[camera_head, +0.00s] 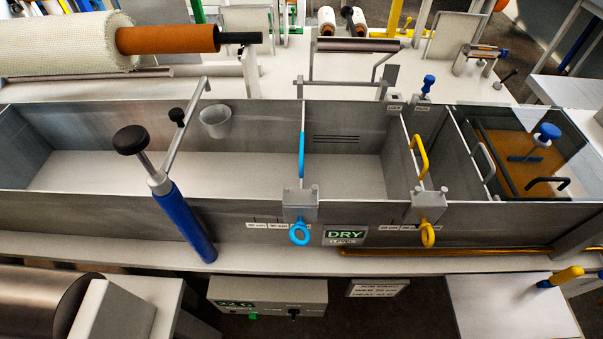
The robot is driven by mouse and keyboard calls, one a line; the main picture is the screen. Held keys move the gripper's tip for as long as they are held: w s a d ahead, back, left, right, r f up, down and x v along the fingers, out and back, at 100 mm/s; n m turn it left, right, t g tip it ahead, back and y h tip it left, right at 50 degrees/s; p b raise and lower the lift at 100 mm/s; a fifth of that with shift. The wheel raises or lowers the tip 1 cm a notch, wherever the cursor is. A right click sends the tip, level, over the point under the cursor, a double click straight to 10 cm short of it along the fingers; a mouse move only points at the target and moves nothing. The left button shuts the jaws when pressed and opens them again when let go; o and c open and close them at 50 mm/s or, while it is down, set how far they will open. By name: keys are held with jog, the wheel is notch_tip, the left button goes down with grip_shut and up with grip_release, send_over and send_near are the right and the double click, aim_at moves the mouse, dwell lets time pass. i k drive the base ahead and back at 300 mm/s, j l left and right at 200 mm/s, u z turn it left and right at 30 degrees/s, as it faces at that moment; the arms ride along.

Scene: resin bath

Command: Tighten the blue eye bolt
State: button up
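The blue eye bolt (299,233) is a light blue ring under a grey clamp block (301,205) on the front wall of the metal bath (255,213). A divider plate with a blue handle (302,150) stands across the bath just behind this block. The bolt's shank is mostly hidden by the block, so I cannot tell how tight it is. Scale labels (265,226) sit on the wall left of the ring. My gripper is not in view.
A yellow eye bolt (428,234) hangs from a similar block to the right. A blue cylinder (186,222) with a black-knobbed lever leans over the front wall at left. A "DRY" sign (345,235) is beside the blue ring. The ledge (290,262) below is clear.

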aim_at(300, 225)
jog(key=k+j, duration=0.2)
jog(key=j, duration=0.2)
jog(key=k+j, duration=0.2)
jog(key=j, duration=0.15)
jog(key=k+j, duration=0.2)
jog(key=j, duration=0.2)
jog(key=z, duration=0.05)
